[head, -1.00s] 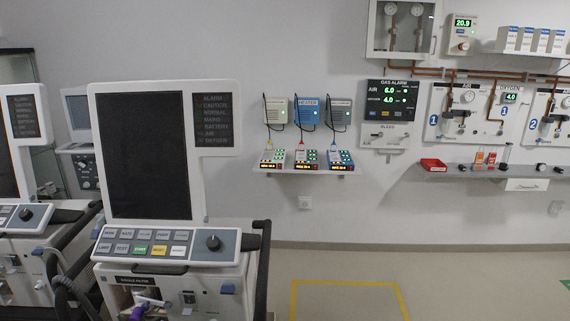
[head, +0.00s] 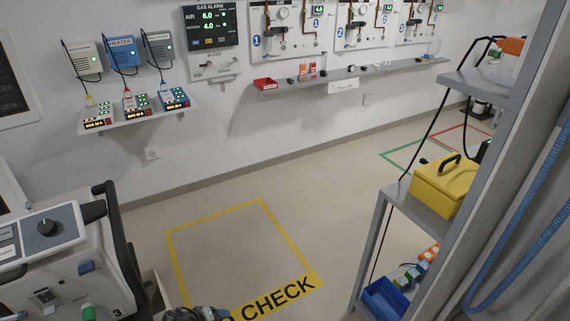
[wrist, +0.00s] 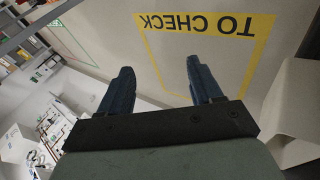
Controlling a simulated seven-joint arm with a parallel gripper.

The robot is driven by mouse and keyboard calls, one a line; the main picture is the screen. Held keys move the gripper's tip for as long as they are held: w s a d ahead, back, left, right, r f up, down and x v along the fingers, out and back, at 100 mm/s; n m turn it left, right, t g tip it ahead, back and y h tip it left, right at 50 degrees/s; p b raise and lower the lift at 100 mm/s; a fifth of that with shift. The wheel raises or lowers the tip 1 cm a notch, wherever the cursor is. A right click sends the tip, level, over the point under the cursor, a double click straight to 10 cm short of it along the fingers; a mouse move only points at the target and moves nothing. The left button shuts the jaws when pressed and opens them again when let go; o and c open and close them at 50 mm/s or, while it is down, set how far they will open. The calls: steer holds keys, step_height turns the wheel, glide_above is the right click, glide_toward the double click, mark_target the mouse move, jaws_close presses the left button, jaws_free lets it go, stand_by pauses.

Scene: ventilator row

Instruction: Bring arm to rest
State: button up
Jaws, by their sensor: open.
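My gripper (wrist: 158,85) shows in the wrist view with its two dark blue fingers spread well apart. Nothing is between them. Beyond the fingers lies the bare floor with the yellow "TO CHECK" outline (wrist: 262,52), upside down in that view. In the head view a dark part of my arm (head: 195,314) shows at the bottom edge, over the near side of the yellow floor outline (head: 292,246). The gripper's fingers cannot be made out in the head view.
A ventilator (head: 70,260) stands at the lower left. A grey shelf rack (head: 376,240) with a yellow case (head: 445,185) and a blue bin (head: 385,298) stands at the right. Wall shelves (head: 140,115) hold small devices. The floor between is clear.

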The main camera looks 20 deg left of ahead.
steer(key=w+d+f+m+g+h, duration=0.1)
steer(key=d+f+g, duration=0.15)
steer(key=d, duration=0.85)
steer(key=w+d+f+m+g+h, duration=0.15)
steer(key=d+f, duration=0.25)
steer(key=d, duration=0.7)
steer(key=w+d+f+m+g, duration=0.1)
steer(key=d+f+g, duration=0.2)
steer(key=d, duration=0.7)
steer(key=s+d+f+m+g+y, duration=0.3)
steer(key=s+d+m+g+y, duration=0.2)
steer(key=s+d, duration=1.3)
steer(key=d+g, duration=0.1)
steer(key=d, duration=0.2)
steer(key=shift+s+d+g, duration=0.25)
steer(key=shift+g, duration=0.05)
steer(key=shift+y, duration=0.25)
steer(key=shift+c, duration=0.4)
